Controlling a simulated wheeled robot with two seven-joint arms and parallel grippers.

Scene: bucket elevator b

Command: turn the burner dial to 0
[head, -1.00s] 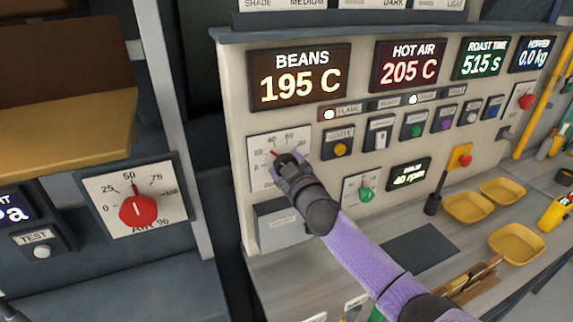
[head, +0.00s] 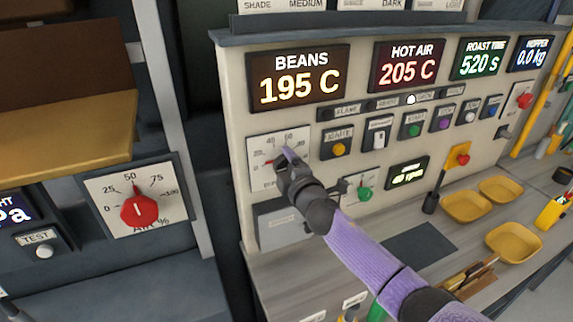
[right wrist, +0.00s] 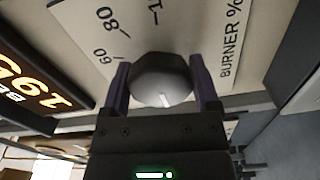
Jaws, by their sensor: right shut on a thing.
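The burner dial is a dark round knob (right wrist: 160,78) on a white plate marked "BURNER %" (head: 256,148). My right gripper (head: 284,158) covers most of the knob in the head view. In the right wrist view the gripper's two fingers (right wrist: 162,84) are shut on the knob, one on each side. A red pointer (head: 268,162) shows left of the gripper, aimed left toward the low end of the scale. The exact number is hard to read there. My left gripper is not in view.
Displays above read BEANS 195 C (head: 299,78) and HOT AIR 205 C (head: 408,65). A green knob (head: 365,194) sits close to the right of my gripper. A red air dial (head: 138,209) is on the left panel. Yellow trays (head: 466,207) stand on the counter.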

